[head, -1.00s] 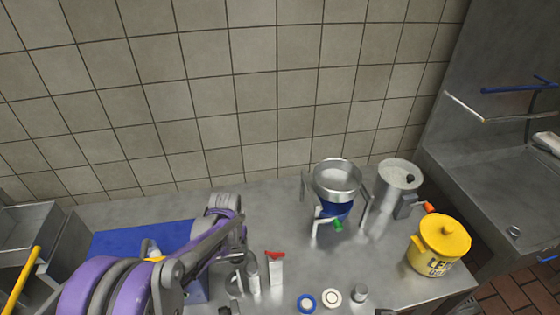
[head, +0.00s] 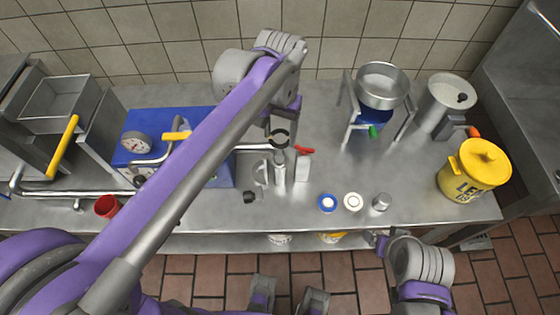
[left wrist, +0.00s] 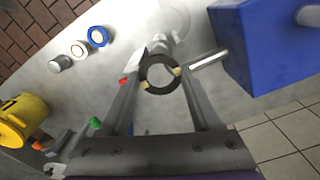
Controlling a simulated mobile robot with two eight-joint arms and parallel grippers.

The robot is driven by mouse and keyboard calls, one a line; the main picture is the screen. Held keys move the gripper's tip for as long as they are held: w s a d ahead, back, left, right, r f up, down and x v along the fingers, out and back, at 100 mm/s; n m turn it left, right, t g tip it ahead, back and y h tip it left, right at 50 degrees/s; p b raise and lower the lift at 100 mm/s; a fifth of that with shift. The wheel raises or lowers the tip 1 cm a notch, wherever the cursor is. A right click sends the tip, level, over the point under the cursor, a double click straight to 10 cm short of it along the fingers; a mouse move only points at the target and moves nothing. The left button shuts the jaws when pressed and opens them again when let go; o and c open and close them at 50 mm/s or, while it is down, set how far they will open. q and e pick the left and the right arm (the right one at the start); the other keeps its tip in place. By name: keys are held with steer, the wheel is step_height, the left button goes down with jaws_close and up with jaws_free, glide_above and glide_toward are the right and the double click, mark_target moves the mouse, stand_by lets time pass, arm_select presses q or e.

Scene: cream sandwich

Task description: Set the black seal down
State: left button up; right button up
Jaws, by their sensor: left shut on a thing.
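My left gripper (head: 281,128) is shut on the black seal, a black ring (left wrist: 160,89) held between its two fingertips in the left wrist view. In the head view the seal (head: 271,139) appears above the counter, close to the end of a metal pipe (head: 252,147) from the blue machine (head: 219,174). I cannot tell whether it touches the pipe. The pipe (left wrist: 208,60) points toward the ring in the left wrist view. My right gripper (head: 381,242) is partly seen at the counter's front edge; its fingers are unclear.
The steel counter (head: 330,178) is bare in places. A blue-and-white ring (head: 327,203), a white ring (head: 352,202) and a small metal cylinder (head: 381,202) stand in front. A yellow pot (head: 466,180) is at the right. A red cup (head: 107,206) is at the left.

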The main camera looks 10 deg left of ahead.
mark_target(280, 158)
arm_select(q)
step_height(280, 158, down, 10)
steer(key=shift+r+b, duration=0.15)
steer(key=shift+b, duration=0.15)
stand_by(0.4)
steer(key=shift+f+b, duration=0.3)
steer(key=shift+f, duration=0.2)
steer(key=o, duration=1.3)
steer(key=shift+r, duration=0.1)
